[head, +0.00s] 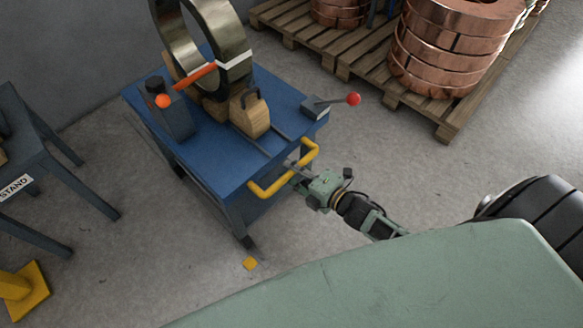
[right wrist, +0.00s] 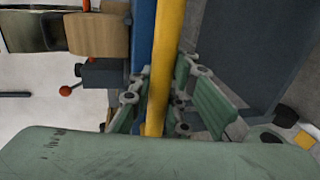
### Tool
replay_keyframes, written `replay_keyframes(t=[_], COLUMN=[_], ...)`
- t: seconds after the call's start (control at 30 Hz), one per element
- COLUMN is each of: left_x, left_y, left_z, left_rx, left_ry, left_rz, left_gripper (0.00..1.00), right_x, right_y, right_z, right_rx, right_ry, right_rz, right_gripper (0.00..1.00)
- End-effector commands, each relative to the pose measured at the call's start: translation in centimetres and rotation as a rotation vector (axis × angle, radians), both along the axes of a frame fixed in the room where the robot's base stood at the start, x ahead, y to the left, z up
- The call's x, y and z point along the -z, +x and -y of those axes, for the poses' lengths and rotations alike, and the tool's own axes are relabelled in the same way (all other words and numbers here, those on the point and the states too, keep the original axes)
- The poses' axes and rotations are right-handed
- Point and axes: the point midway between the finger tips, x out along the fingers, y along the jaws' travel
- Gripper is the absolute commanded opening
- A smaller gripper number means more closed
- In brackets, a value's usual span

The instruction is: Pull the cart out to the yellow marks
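The blue cart (head: 226,170) stands on the concrete floor with a yellow handle (head: 268,190) on its near edge. A yellow floor mark (head: 249,263) lies close to the cart's near wheel; a yellow patch (right wrist: 304,140) also shows in the right wrist view. My right gripper (head: 300,176) is at the handle's right part. In the right wrist view its fingers (right wrist: 164,85) lie close on both sides of the yellow bar (right wrist: 167,50) and look shut on it. My left gripper is out of view.
The cart carries a large metal coil (head: 238,60), wooden blocks (head: 252,118) and a red-knobbed lever (head: 353,99). A dark stand (head: 50,170) and a yellow base (head: 28,290) are at left. A pallet (head: 420,110) with copper coils (head: 440,50) is behind. Floor right of the cart is clear.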

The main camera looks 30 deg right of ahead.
Motion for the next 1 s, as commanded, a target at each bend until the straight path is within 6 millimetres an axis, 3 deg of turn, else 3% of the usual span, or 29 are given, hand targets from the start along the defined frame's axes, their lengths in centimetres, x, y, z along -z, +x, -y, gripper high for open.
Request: replay_keyframes(t=[0.23, 0.27, 0.47, 0.8, 1.0], left_x=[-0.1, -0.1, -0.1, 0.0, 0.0], left_y=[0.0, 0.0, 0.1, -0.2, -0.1], left_z=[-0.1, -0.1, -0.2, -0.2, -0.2], left_rx=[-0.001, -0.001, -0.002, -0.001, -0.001], left_ry=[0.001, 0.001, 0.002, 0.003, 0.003], left_rz=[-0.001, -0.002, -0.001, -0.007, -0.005], left_gripper=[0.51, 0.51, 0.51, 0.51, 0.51], right_x=[0.4, 0.4, 0.4, 0.3, -0.1], right_y=[-0.5, -0.5, -0.4, -0.5, -2.9], right_z=[0.2, 0.3, 0.2, 0.2, 1.0], right_rx=[0.000, 0.001, 0.000, 0.000, 0.000], right_ry=[0.000, -0.001, -0.001, -0.001, -0.002], right_rz=[-0.010, -0.010, -0.009, -0.007, -0.011], right_gripper=[0.00, 0.17, 0.35, 0.36, 0.36])
